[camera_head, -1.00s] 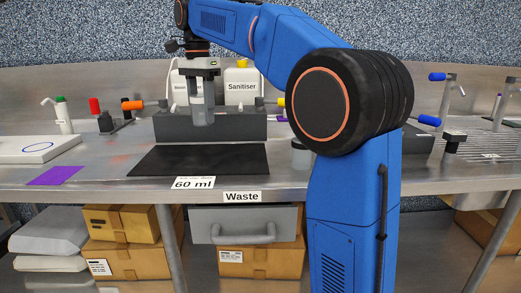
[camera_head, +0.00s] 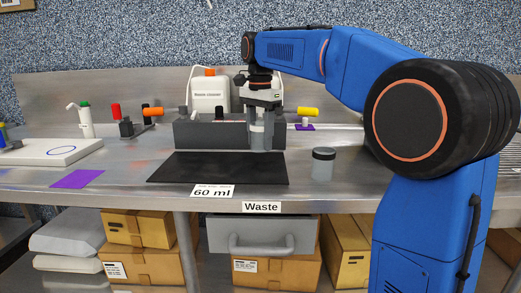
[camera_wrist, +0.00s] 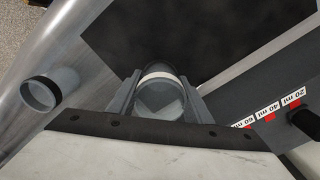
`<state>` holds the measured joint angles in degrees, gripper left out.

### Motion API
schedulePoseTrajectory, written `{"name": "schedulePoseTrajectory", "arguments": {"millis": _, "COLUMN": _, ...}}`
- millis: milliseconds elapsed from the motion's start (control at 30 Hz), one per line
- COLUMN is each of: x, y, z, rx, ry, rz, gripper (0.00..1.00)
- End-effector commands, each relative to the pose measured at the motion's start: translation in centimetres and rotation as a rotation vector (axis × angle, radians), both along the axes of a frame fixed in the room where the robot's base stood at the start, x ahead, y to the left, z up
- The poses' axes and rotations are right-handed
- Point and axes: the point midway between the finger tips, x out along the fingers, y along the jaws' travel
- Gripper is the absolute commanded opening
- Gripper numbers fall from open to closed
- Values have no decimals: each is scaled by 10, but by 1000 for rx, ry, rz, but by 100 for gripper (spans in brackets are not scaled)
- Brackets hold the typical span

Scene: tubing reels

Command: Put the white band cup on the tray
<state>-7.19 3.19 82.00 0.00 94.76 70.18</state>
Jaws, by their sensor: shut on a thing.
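The white band cup (camera_head: 257,138) is a clear cup with a pale band, held upright between the fingers of my gripper (camera_head: 258,122) in front of the grey block. In the wrist view its white band (camera_wrist: 158,76) shows near the rim, with a finger on each side. I cannot tell the cup's exact height above the bench. The white tray (camera_head: 70,147), a flat slab with a blue oval outline, lies at the far left of the bench, well apart from my gripper.
A black-banded cup (camera_head: 323,165) stands right of the black mat (camera_head: 215,168); it also shows in the wrist view (camera_wrist: 40,92). A purple patch (camera_head: 77,179) lies between tray and mat.

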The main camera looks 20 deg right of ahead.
Motion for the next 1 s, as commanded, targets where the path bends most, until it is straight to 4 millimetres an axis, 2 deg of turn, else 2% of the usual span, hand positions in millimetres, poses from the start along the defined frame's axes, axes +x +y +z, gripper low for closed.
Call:
{"name": "schedulePoseTrajectory", "arguments": {"millis": 267, "x": -1, "y": 0, "z": -34, "rx": 0, "ry": 1, "rz": 0, "gripper": 21}}
{"name": "schedulePoseTrajectory", "arguments": {"millis": 667, "x": 0, "y": 0, "z": -39, "rx": 0, "ry": 1, "rz": 0, "gripper": 21}}
{"name": "schedulePoseTrajectory", "arguments": {"millis": 700, "x": 0, "y": 0, "z": -39, "rx": 0, "ry": 0, "rz": 0, "gripper": 55}}
{"name": "schedulePoseTrajectory", "arguments": {"millis": 733, "x": 0, "y": 0, "z": -38, "rx": 0, "ry": 1, "rz": 0, "gripper": 62}}
{"name": "schedulePoseTrajectory", "arguments": {"millis": 1000, "x": 0, "y": 0, "z": -38, "rx": 0, "ry": 1, "rz": 0, "gripper": 64}}
